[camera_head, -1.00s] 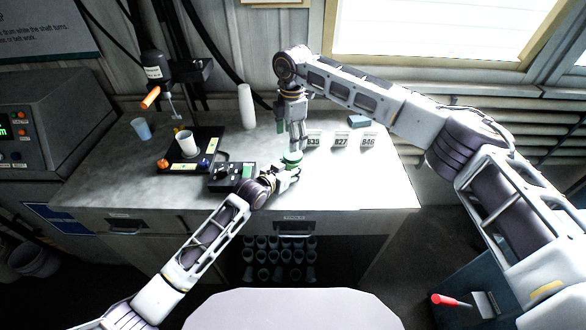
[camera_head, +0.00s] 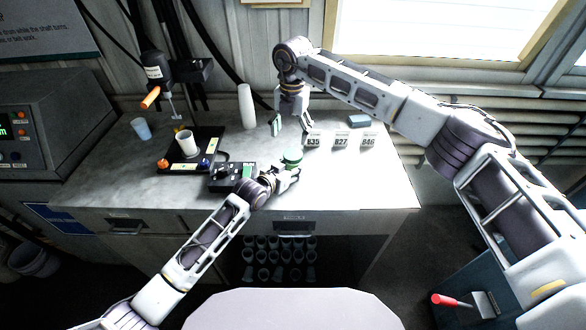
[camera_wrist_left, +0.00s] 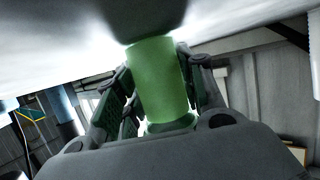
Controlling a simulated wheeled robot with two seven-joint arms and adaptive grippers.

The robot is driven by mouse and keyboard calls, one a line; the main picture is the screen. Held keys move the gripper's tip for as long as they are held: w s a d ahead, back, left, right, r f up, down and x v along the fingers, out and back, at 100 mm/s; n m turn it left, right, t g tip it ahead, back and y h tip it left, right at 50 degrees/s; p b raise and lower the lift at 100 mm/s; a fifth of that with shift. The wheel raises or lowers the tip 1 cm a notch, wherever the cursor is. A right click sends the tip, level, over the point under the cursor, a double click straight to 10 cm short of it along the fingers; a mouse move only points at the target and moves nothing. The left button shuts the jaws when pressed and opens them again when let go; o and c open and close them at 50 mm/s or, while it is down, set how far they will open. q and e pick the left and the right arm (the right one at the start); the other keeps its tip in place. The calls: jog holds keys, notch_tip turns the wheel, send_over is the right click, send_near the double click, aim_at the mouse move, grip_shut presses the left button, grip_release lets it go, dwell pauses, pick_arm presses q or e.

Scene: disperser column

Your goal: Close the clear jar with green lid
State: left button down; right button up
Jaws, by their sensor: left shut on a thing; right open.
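The clear jar (camera_wrist_left: 160,85) looks green in the left wrist view and stands between the fingers of my left gripper. In the head view its green lid (camera_head: 292,157) shows on top, just beyond the left fingertips; most of the jar body is hidden there. The lid appears to sit on the jar, but I cannot tell whether it is tight. My left gripper (camera_head: 290,176) is shut on the jar, near the front of the table. My right gripper (camera_head: 291,122) is open and empty, above the table behind the lid and apart from it.
A black device (camera_head: 232,176) lies just left of my left gripper. A stirrer stand with a white cup (camera_head: 186,143) is farther left. A white cylinder (camera_head: 247,107) stands behind. Labelled cards (camera_head: 341,141) stand to the right; the table's right front is clear.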

aim_at(293, 153)
jog(key=n, duration=0.4)
jog(key=shift+d+r+n, duration=0.1)
jog(key=shift+n, duration=0.3)
jog(key=n, duration=0.4)
jog(key=shift+s+d+n, duration=0.1)
jog(key=shift+d+n, duration=0.05)
jog(key=shift+n, duration=0.15)
jog(key=n, duration=0.4)
jog(key=shift+n, duration=0.3)
jog(key=shift+d+n, duration=0.1)
jog(key=shift+n, duration=1.8)
jog(key=shift+f, duration=4.05)
